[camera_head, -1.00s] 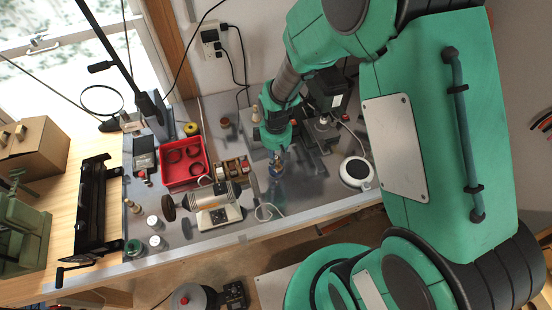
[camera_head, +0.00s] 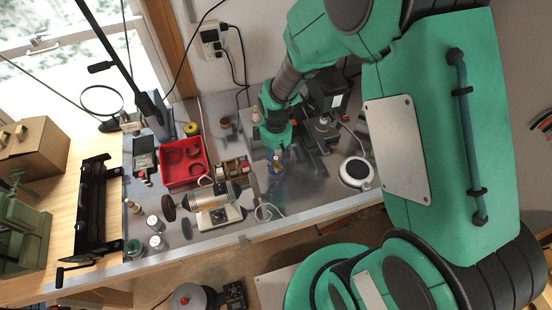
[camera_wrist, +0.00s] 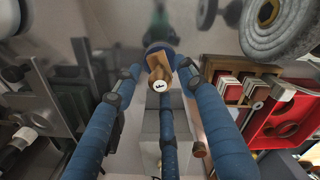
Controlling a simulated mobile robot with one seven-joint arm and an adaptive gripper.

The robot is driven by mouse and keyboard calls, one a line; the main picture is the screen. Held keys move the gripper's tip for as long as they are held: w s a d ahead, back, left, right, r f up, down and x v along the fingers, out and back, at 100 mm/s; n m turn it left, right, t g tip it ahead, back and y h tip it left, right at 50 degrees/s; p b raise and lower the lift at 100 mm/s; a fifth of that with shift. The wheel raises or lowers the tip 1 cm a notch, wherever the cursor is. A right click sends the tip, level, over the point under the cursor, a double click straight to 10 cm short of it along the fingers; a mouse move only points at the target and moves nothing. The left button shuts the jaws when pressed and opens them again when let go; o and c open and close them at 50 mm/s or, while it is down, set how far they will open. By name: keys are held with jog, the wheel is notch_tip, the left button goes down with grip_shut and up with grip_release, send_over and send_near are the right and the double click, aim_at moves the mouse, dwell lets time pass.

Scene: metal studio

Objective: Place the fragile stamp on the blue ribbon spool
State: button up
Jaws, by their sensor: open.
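The stamp (camera_wrist: 158,68), with a turned wooden handle and a pale round end with a dark mark, is in the middle of the wrist view. The blue ribbon spool (camera_wrist: 152,48) shows right behind it, and the stamp appears to stand on it. In the head view the stamp (camera_head: 277,163) is small and upright, with the blue spool (camera_head: 268,174) at its foot. My gripper (camera_wrist: 160,80) is open, its blue fingers spread around the stamp with visible gaps at the left and right. The contact between stamp and spool is partly hidden.
A red tray (camera_head: 183,174) holds dark rings. A motor with buffing wheels (camera_head: 222,196) stands left of the stamp. A round white device (camera_head: 356,172) sits at the right. Dark equipment (camera_head: 322,135) stands close behind my gripper. Bare metal worktop (camera_head: 310,185) lies in front.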

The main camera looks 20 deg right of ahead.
notch_tip(320, 180, up, 12)
jog(key=shift+f+p, duration=0.25)
jog(key=shift+p, duration=0.05)
dwell(0.8)
notch_tip(320, 180, up, 17)
jog(key=m+t, duration=0.3)
jog(key=m, duration=0.1)
send_over(276, 158)
jog(key=s+d, duration=0.2)
jog(key=s, duration=0.5)
jog(key=s+d+r+m+t, duration=0.1)
jog(key=s+r+m, duration=0.4)
jog(key=s+r, duration=0.5)
jog(key=s+t, duration=0.1)
jog(key=s, duration=0.1)
jog(key=shift+s+d+r+t, duration=0.15)
jog(key=shift+s+d+t, duration=0.1)
jog(key=shift+s+t, duration=0.1)
notch_tip(276, 158, down, 9)
jog(key=b, duration=0.8)
jog(key=shift+r+b, duration=0.15)
jog(key=shift+b, duration=0.2)
